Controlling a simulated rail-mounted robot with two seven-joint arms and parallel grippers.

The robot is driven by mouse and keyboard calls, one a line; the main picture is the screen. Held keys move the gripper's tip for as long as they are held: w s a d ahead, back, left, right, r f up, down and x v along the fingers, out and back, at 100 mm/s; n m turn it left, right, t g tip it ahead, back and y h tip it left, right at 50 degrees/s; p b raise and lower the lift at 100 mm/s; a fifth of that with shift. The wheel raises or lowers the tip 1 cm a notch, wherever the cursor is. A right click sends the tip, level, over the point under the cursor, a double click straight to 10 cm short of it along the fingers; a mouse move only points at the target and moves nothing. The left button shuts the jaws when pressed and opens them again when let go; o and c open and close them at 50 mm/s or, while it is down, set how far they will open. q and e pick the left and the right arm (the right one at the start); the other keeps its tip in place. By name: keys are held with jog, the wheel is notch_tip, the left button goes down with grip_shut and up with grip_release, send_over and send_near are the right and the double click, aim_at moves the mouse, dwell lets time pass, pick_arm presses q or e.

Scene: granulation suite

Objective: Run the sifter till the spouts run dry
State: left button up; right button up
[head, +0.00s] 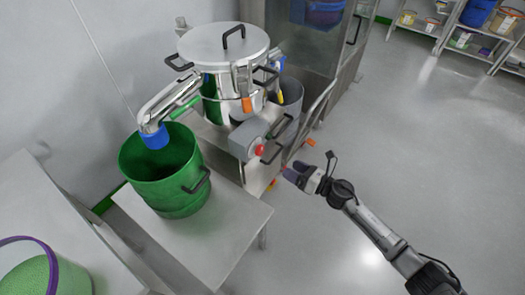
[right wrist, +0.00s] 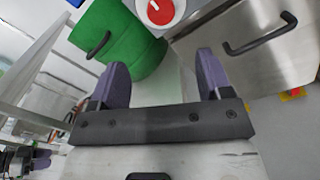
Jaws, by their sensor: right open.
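The steel sifter (head: 222,45) stands on a bench with its round lid on and several black handles. A spout (head: 172,98) with a blue end (head: 153,136) slopes down over an open green drum (head: 165,178). No falling material is visible at the spout. A grey control box (head: 247,138) on the sifter's front carries a red knob (head: 260,149). The knob also shows in the right wrist view (right wrist: 160,11), with a white pointer line. My right gripper (head: 290,172) is open and empty, apart from the knob, below and right of it.
A grey bin (head: 289,105) stands behind the sifter. A table (head: 222,222) holds the green drum. Shelves (head: 455,38) stand far right. The floor (head: 430,150) on the right is clear.

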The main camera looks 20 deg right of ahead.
aim_at(262, 152)
jog(key=b+x, duration=0.4)
jog(key=x, duration=0.8)
jog(key=shift+w, duration=0.2)
jog(key=shift+w+a, duration=0.3)
jog(key=shift+w, duration=0.2)
jog(key=shift+w+a, duration=0.1)
jog(key=c, duration=0.9)
